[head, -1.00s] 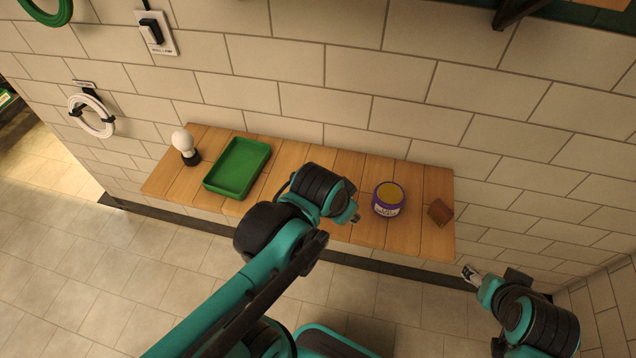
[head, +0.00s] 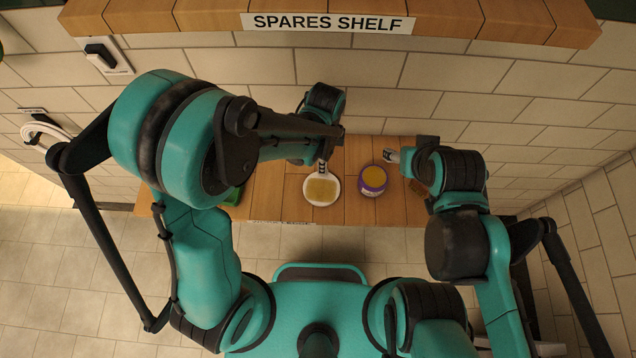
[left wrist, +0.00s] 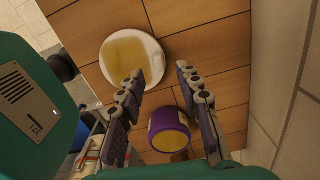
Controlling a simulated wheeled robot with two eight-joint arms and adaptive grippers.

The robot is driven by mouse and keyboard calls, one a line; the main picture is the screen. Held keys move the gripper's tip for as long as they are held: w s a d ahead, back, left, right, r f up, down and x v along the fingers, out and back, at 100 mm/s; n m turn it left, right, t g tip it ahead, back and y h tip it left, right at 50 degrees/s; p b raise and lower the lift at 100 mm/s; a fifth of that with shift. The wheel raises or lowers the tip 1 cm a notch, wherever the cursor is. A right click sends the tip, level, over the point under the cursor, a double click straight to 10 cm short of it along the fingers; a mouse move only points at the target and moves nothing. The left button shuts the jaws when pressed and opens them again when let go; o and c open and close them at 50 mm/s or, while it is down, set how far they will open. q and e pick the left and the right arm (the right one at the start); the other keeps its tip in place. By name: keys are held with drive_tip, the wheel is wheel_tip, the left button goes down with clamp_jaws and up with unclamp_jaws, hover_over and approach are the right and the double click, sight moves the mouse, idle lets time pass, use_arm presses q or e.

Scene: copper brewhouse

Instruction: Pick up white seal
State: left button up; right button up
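My left gripper (head: 322,170) is over this piece's far edge. In the left wrist view its fingers (left wrist: 159,72) are apart with nothing held, the left one overlapping the piece's rim. My right gripper (head: 390,155) is beside the purple jar; its finger opening is unclear.
The purple jar (head: 372,181) stands on the bench (head: 295,205), right of the round piece. A green tray (head: 233,196) is mostly behind my left arm. A brown block (head: 418,187) is partly hidden at right. The spares shelf (head: 330,22) overhangs above.

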sight(322, 187)
use_arm(q)
wheel_tip(322, 187, down, 5)
drive_tip(key=shift+f+b, duration=0.2)
drive_tip(key=shift+b, duration=0.1)
clamp_jaws()
